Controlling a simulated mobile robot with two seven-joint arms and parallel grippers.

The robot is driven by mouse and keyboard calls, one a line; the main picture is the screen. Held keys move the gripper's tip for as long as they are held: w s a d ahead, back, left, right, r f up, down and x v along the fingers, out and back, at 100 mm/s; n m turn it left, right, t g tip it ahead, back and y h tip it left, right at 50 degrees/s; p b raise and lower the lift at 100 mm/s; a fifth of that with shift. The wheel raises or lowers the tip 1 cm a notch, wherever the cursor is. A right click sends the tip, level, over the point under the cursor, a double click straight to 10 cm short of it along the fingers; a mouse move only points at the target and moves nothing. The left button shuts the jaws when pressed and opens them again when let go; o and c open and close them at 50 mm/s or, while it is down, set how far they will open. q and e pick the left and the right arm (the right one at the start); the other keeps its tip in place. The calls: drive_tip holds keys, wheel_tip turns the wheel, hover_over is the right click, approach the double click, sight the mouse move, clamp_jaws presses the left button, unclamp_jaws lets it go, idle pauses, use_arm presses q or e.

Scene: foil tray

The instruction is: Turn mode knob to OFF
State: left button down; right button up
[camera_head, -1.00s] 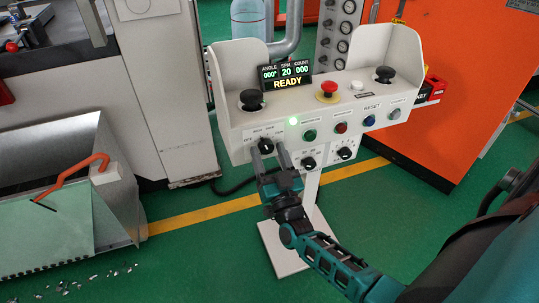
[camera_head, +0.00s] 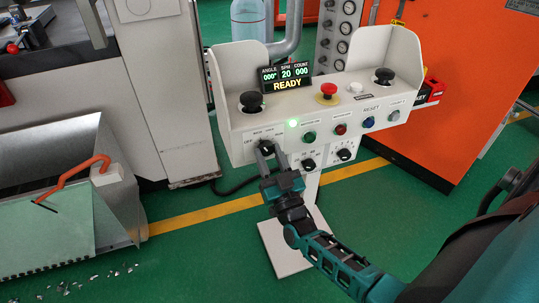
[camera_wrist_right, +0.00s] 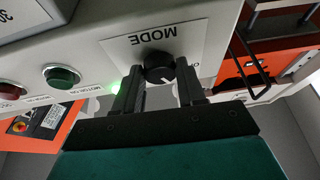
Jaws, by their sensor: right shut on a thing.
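The black mode knob (camera_wrist_right: 159,68) is on the front face of the white control console (camera_head: 232,143). In the right wrist view it sits below the upside-down MODE label, with a white pointer mark on it. My right gripper (camera_head: 267,153) is at the knob, coming from below. Its two fingers (camera_wrist_right: 160,90) stand on either side of the knob and are shut on it. In the head view the fingers partly cover the knob, so its pointer cannot be read there. The OFF mark is at the left of the knob's plate in the head view. My left gripper is not in view.
The console display (camera_head: 286,76) reads READY. A red mushroom button (camera_head: 328,90), black palm buttons (camera_head: 251,101), a green button (camera_head: 309,137) and two lower knobs (camera_head: 308,164) are nearby. An orange cabinet (camera_head: 480,75) stands right, a scrap chute (camera_head: 60,215) left.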

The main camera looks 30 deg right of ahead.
drive_tip(key=shift+r+n+y+p, duration=0.1)
drive_tip(key=shift+n+y+p, duration=0.25)
drive_tip(key=shift+n+y, duration=0.6)
drive_tip(key=shift+d+n, duration=0.1)
drive_tip(key=shift+n, duration=0.75)
drive_tip(key=n+y+p, duration=0.1)
drive_tip(key=n, duration=0.2)
drive_tip(key=shift+y, duration=0.25)
drive_tip(key=shift+s+d+n+y+p, duration=0.1)
drive_tip(key=shift+n+y+p, duration=0.5)
drive_tip(key=shift+n, duration=0.4)
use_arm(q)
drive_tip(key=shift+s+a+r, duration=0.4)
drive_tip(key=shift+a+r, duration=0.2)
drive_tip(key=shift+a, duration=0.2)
use_arm(e)
drive_tip(key=shift+n+g, duration=0.3)
drive_tip(key=o, duration=1.1)
drive_tip(key=shift+c, duration=0.2)
